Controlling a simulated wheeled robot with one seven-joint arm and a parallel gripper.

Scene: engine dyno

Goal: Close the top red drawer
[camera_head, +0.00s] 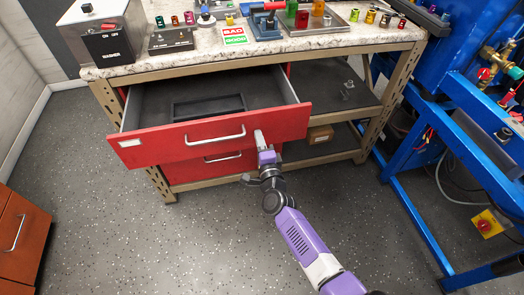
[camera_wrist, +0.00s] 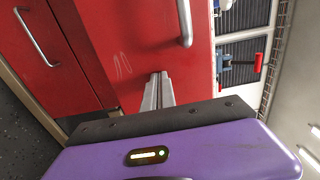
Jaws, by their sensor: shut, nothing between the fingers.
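The top red drawer (camera_head: 215,135) is pulled far out from the workbench, and its dark inside shows with a black tray (camera_head: 208,108) in it. My gripper (camera_head: 260,138) is shut and empty. Its fingertips are at the front face of the top drawer, right of the silver handle. In the wrist view the fingers (camera_wrist: 158,90) point at the red face (camera_wrist: 120,50), beside the drawer handle (camera_wrist: 184,22). I cannot tell whether they touch the face. The lower red drawer (camera_head: 210,168) is shut below.
The speckled worktop (camera_head: 200,50) holds a washer box (camera_head: 105,35), a red and green sign (camera_head: 234,34) and several small coloured parts. A blue frame (camera_head: 440,180) stands at the right. An orange cabinet (camera_head: 20,235) stands at the lower left. The floor in front is clear.

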